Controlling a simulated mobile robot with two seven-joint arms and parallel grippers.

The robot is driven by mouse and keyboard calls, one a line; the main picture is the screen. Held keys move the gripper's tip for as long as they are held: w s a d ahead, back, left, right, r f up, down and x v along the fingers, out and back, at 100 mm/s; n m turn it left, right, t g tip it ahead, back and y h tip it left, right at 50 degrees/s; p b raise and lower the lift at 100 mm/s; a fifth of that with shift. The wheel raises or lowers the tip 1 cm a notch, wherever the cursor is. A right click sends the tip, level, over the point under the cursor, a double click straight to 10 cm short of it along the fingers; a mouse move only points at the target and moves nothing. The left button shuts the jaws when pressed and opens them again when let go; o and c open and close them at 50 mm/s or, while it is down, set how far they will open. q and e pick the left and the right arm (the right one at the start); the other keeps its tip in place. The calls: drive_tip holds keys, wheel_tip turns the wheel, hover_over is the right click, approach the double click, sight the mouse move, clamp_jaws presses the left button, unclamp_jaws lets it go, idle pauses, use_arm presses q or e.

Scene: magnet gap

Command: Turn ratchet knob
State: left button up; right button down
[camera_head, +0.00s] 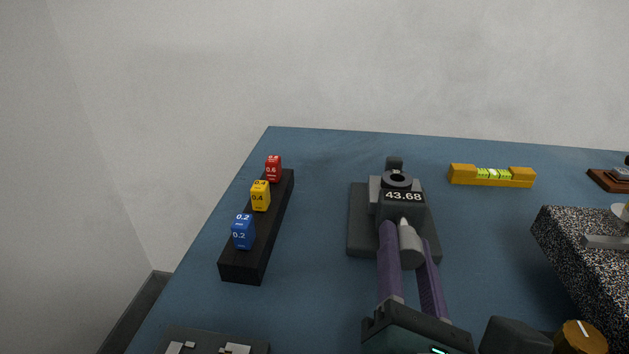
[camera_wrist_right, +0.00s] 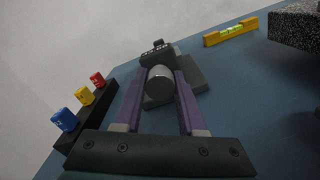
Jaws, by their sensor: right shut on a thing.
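A dark grey micrometer-like device with a digital readout of 43.68 (camera_head: 403,196) stands on a grey base (camera_head: 361,230) near the middle of the table. Its light grey cylindrical ratchet knob (camera_head: 411,246) points toward me. My right gripper (camera_head: 407,238) comes in from below with a purple finger on each side of the knob and is shut on it. In the right wrist view, the knob's round end (camera_wrist_right: 160,80) sits between the two fingertips. My left gripper is not in view.
To the left, a black block (camera_head: 242,265) holds red (camera_head: 273,168), yellow (camera_head: 260,195) and blue (camera_head: 243,232) numbered cubes. A yellow level (camera_head: 492,177) lies behind right. A speckled block (camera_head: 570,243) stands at right, with a brass-coloured round piece (camera_head: 580,338) near the bottom edge.

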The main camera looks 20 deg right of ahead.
drive_tip(key=n+p, duration=0.2)
drive_tip(key=n, duration=0.3)
drive_tip(key=shift+d+n, duration=0.1)
drive_tip(key=shift+n, duration=0.2)
drive_tip(key=n+p, duration=0.2)
drive_tip(key=n, duration=0.2)
drive_tip(key=shift+s+f, duration=0.1)
drive_tip(key=n+p, duration=0.1)
drive_tip(key=n, duration=0.4)
drive_tip(key=shift+n+p, duration=0.4)
drive_tip(key=n, duration=0.3)
drive_tip(key=shift+p, duration=0.4)
drive_tip(key=shift+n, duration=0.4)
